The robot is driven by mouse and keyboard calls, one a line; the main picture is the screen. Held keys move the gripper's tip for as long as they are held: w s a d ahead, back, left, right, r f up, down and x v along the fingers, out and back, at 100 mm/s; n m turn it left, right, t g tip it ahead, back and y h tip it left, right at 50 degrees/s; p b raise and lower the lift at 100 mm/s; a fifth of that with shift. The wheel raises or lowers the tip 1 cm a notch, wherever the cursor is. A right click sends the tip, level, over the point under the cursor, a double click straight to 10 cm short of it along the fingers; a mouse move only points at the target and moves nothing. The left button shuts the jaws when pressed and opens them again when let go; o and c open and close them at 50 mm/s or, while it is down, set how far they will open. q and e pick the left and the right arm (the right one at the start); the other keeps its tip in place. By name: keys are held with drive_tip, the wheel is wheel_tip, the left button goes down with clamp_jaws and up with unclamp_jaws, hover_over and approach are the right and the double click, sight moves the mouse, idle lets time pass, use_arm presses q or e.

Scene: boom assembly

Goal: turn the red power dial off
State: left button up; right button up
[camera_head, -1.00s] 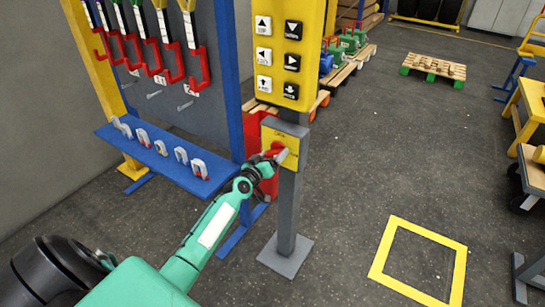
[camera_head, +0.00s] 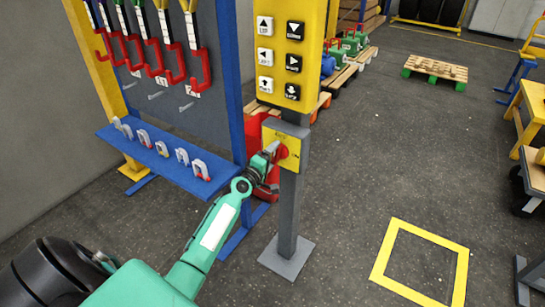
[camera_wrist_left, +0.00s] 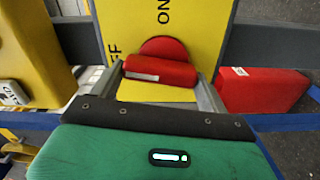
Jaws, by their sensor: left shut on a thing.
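The red power dial (camera_head: 283,152) sits on a yellow plate (camera_head: 293,132) on the grey post. In the left wrist view, the dial's red grip bar (camera_wrist_left: 160,71), with a pale strip on its end, lies between my left fingers, and its round base shows behind it. My right gripper is out of view.
Above the dial is a yellow panel of arrow buttons (camera_head: 291,60). The post (camera_head: 290,215) stands on a square foot. At left is a blue rack (camera_head: 175,165) with red hooks. A yellow floor square (camera_head: 420,262) lies on open floor at right.

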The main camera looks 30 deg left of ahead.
use_arm(q)
drive_tip(key=shift+n, duration=0.8)
drive_tip(key=shift+f, duration=0.1)
drive_tip(key=shift+n, duration=0.3)
drive_tip(key=o, duration=0.8)
drive_tip(key=shift+o, duration=0.9)
